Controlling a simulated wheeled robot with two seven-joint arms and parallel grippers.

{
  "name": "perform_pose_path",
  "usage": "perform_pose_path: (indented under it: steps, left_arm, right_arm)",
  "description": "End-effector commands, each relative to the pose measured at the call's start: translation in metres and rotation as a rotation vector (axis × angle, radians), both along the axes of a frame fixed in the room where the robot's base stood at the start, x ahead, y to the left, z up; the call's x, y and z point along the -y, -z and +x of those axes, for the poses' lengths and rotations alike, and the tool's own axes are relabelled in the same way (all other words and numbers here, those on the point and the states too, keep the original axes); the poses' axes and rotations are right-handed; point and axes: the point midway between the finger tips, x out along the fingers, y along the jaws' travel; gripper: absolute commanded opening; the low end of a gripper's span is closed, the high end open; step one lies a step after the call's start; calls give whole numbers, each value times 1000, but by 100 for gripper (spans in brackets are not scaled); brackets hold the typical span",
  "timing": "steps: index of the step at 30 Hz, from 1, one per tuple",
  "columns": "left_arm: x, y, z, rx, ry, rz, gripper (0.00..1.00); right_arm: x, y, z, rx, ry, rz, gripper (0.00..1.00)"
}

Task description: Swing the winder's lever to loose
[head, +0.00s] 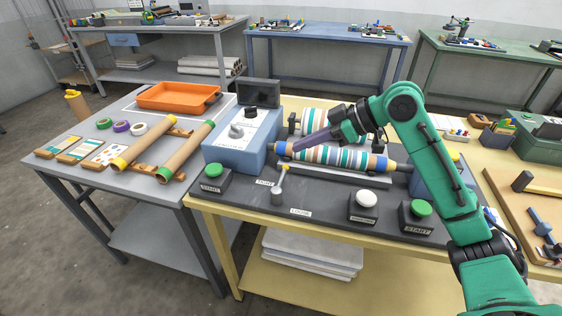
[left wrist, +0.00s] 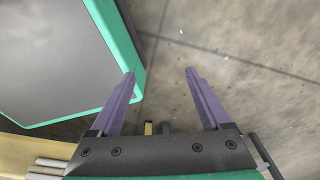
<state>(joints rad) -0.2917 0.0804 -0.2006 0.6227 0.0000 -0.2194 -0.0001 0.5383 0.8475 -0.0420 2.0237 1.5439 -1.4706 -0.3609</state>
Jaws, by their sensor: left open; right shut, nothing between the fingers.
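The winder's lever (head: 281,182) is a short grey handle with a yellow tip, on a round grey base on the dark press bed. It points up and slightly right, away from the bed's front edge. A TIGHT label (head: 265,183) lies to its left and a LOOSE label (head: 300,212) in front of it to the right. A striped roll (head: 330,157) lies behind it. My right gripper (head: 279,151) is shut and empty, with its purple fingers pointing left over the roll, just beyond the lever's tip. My left gripper (left wrist: 160,72) is open and empty above the floor, outside the head view.
Green buttons (head: 213,170) and (head: 420,208) and a white button (head: 366,198) stand along the bed's front. A blue control box (head: 236,140) stands behind left. The grey side table (head: 60,150) holds cardboard tubes (head: 187,150) and an orange tray (head: 178,97).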

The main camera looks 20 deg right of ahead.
Motion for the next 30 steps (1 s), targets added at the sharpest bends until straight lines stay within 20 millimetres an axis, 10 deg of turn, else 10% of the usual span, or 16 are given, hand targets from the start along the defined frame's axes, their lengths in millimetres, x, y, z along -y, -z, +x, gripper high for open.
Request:
perform_pose_path:
  steps: [5,19,30]
  left_arm:
    - [-2,1,-30,-48,0,3,81]
    - [1,-12,1,3,0,-2,81]
    - [0,-15,-8,-11,-1,0,81]
  right_arm:
    - [-5,4,3,-3,-1,2,0]
    - [-69,60,43,-3,-2,2,0]
    - [-39,84,25,-2,1,-1,0]
